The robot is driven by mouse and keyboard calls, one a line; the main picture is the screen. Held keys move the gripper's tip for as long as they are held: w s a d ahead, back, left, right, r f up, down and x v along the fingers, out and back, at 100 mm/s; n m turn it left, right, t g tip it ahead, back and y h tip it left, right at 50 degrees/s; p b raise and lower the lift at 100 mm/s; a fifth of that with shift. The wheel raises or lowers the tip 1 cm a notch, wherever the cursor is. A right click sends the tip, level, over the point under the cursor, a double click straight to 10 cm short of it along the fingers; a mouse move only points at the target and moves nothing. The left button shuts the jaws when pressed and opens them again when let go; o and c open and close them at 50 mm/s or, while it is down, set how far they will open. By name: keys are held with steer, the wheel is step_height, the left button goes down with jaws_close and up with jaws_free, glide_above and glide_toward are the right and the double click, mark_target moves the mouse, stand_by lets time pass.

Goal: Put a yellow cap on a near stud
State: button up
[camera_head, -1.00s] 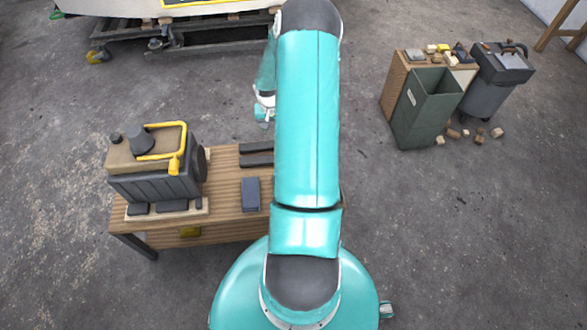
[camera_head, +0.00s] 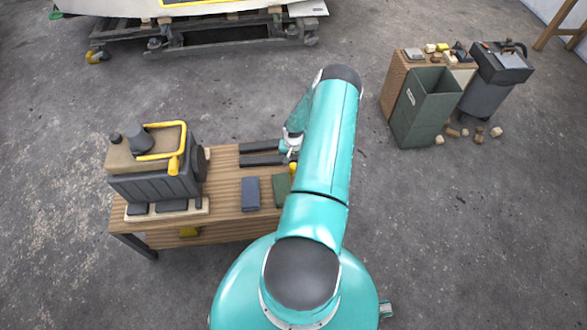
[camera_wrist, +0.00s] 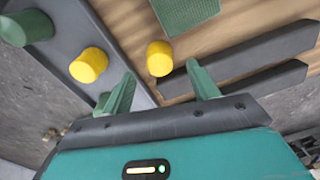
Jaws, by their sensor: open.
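In the wrist view a yellow cap (camera_wrist: 159,58) stands at the edge of the wooden bench top, just beyond and between my open fingertips. My gripper (camera_wrist: 160,71) is empty, its two green fingers apart. A second yellow cap (camera_wrist: 89,65) is on a grey strip to the left, beside a green cylinder (camera_wrist: 27,27). In the head view my gripper (camera_head: 291,152) is over the bench's right end, partly hidden by my arm, with a small yellow thing (camera_head: 293,168) close by. I cannot make out a stud for certain.
The wooden bench (camera_head: 225,187) bears a dark machine (camera_head: 155,165), a blue-grey block (camera_head: 250,193), a green pad (camera_head: 281,190) and two dark bars (camera_head: 260,160). A green bin (camera_head: 425,110) stands far right. A wheeled frame (camera_head: 215,37) is at the back.

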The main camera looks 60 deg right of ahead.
mark_target(294, 166)
steer(key=shift+f, duration=2.65)
steer(key=c, duration=1.1)
steer(key=shift+r, duration=0.1)
